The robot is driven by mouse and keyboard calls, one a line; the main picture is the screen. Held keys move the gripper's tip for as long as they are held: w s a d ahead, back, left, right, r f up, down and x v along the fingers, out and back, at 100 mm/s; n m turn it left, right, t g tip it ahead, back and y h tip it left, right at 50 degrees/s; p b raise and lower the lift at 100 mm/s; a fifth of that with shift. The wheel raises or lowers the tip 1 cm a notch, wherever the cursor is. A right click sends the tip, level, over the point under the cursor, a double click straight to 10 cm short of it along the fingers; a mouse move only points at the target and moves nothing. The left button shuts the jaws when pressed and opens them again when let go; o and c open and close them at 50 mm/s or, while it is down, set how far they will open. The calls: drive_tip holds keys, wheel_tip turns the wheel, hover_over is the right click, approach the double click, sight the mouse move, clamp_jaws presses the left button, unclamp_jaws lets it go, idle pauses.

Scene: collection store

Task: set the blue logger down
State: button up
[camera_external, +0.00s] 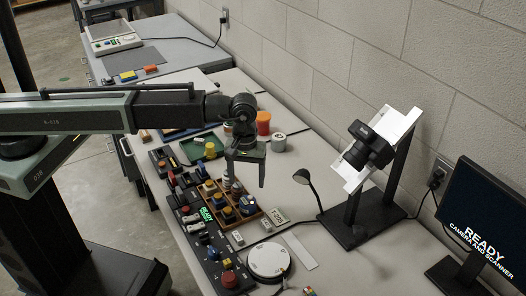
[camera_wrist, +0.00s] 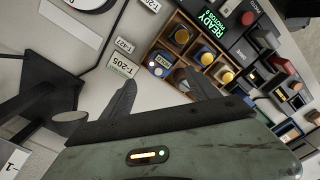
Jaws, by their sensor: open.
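The blue logger (camera_wrist: 158,65), with a pale round face and a small display, sits in an end compartment of the wooden tray (camera_external: 244,223). It also shows in the external view (camera_external: 247,208), near the tray's right corner. My gripper (camera_external: 246,184) is above the tray, pointing down, with its fingers apart. In the wrist view, the open fingertips (camera_wrist: 161,78) lie on either side of the logger's lower edge, and nothing is visibly held. I cannot tell the exact height of the fingertips over the logger.
A control panel (camera_external: 207,214) with a green READY display runs along the tray's left. A T-205 label (camera_wrist: 124,66) lies beside the tray.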

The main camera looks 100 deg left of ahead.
drive_tip(key=s+d+r+m, duration=0.2)
drive_tip(key=s+d+m, duration=1.1)
drive_tip(key=d+m, duration=0.5)
drive_tip(key=shift+m+p, duration=0.35)
drive_tip(key=shift+m, duration=0.15)
